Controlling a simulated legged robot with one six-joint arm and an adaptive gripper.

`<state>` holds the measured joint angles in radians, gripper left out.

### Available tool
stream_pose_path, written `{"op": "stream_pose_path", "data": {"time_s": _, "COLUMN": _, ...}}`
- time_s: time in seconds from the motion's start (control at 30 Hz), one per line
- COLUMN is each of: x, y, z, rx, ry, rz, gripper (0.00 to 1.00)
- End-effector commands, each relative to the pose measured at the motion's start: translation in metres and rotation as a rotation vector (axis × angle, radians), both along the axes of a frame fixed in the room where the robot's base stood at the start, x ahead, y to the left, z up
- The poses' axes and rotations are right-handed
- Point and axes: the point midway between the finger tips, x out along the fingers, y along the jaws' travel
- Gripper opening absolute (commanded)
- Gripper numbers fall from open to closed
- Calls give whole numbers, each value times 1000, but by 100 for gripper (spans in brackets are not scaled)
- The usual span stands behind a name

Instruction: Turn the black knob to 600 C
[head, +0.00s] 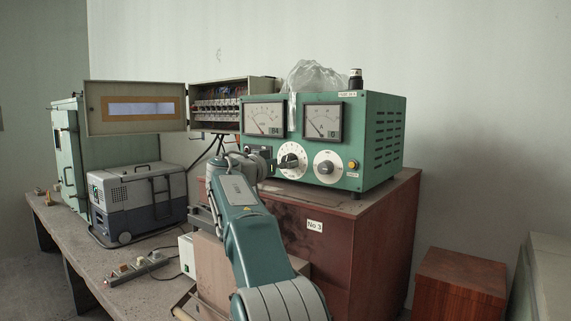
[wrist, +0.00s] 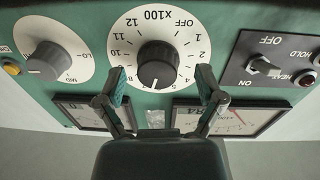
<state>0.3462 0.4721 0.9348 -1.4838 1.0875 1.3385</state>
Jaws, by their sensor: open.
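The black knob (wrist: 157,64) sits at the centre of a white dial marked "x100", with OFF and numbers around its rim. A small white mark shows at the knob's lower edge in the wrist view, between the 7 and the 5. In the head view the dial (head: 292,150) is on the front of a green control box (head: 370,140). My gripper (wrist: 162,74) is open, with one finger on each side of the dial's lower half and space between both fingers and the knob. In the head view my gripper (head: 277,162) is at the dial, partly covering it.
A second dial (head: 328,166) with a grey knob is to the right in the head view. Two meters (head: 322,122) are above the dials. A switch panel (wrist: 272,62) is beside the dial. The box stands on a brown cabinet (head: 385,215). An open fuse box (head: 215,105) is behind.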

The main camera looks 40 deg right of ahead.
Motion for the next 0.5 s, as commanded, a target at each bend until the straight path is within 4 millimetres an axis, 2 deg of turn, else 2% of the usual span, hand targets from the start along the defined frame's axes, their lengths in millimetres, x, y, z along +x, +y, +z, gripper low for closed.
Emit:
{"op": "stream_pose_path", "data": {"time_s": 0.1, "x": 1, "y": -8, "z": 0, "rx": -1, "ry": -1, "rz": -1, "gripper": 87}}
{"op": "stream_pose_path", "data": {"time_s": 0.37, "x": 1, "y": -10, "z": 0, "rx": 0, "ry": 0, "rz": 0, "gripper": 87}}
{"op": "stream_pose_path", "data": {"time_s": 0.4, "x": 1, "y": -10, "z": 0, "rx": 0, "ry": 0, "rz": 0, "gripper": 78}}
{"op": "stream_pose_path", "data": {"time_s": 0.47, "x": 1, "y": -10, "z": 0, "rx": 0, "ry": 0, "rz": 0, "gripper": 52}}
{"op": "stream_pose_path", "data": {"time_s": 0.5, "x": 1, "y": -10, "z": 0, "rx": 0, "ry": 0, "rz": 0, "gripper": 34}}
